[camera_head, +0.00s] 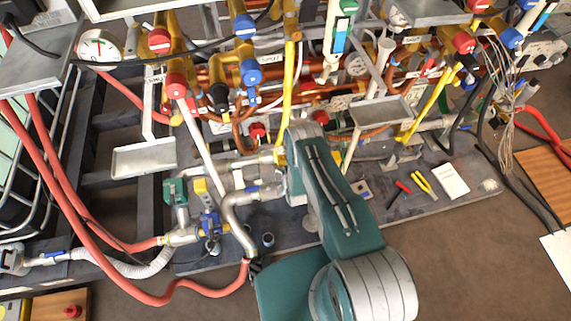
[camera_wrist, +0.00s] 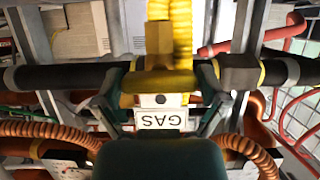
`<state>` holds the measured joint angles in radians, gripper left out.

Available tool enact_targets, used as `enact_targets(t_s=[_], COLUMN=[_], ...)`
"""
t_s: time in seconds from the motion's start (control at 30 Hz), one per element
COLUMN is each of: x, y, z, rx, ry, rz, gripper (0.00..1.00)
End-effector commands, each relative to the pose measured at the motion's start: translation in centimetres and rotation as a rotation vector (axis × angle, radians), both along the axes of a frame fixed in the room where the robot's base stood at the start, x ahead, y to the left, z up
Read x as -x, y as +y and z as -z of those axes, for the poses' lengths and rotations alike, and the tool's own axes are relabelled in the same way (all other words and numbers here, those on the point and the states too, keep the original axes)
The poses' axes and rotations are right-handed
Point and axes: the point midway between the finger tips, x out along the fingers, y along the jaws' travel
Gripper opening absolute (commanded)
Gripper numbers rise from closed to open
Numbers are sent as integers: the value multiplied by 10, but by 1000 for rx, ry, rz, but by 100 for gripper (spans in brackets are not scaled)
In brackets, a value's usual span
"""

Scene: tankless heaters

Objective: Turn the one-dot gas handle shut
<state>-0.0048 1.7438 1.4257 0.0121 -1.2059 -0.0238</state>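In the wrist view a yellow gas handle (camera_wrist: 158,82) lies crosswise below a ribbed yellow hose and a brass-coloured fitting (camera_wrist: 159,38). A white plate with one dark dot (camera_wrist: 160,100) sits just below it, above an upside-down "GAS" label (camera_wrist: 160,119). My gripper (camera_wrist: 166,75) is open, its fingers spread to the left and right of the handle. Whether either finger touches the handle cannot be told. In the head view my arm hides the gripper and the handle; a yellow pipe (camera_head: 288,85) rises beside the arm's end.
A dark horizontal pipe (camera_wrist: 65,77) runs behind my fingers. Orange corrugated hoses (camera_wrist: 52,130) lie low on both sides. In the head view, red and blue valves and pipes crowd the back; pliers (camera_head: 422,182) and a white card (camera_head: 450,181) lie on the board.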

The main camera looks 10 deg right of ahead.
Motion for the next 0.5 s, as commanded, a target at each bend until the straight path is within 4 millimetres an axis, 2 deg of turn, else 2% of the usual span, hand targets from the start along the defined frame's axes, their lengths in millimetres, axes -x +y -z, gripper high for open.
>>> enact_targets(t_s=[0.37,0.5], x=[0,7], y=[0,0], z=[0,-3], rx=[2,2], ry=[0,1], rz=[1,1], gripper=[100,100])
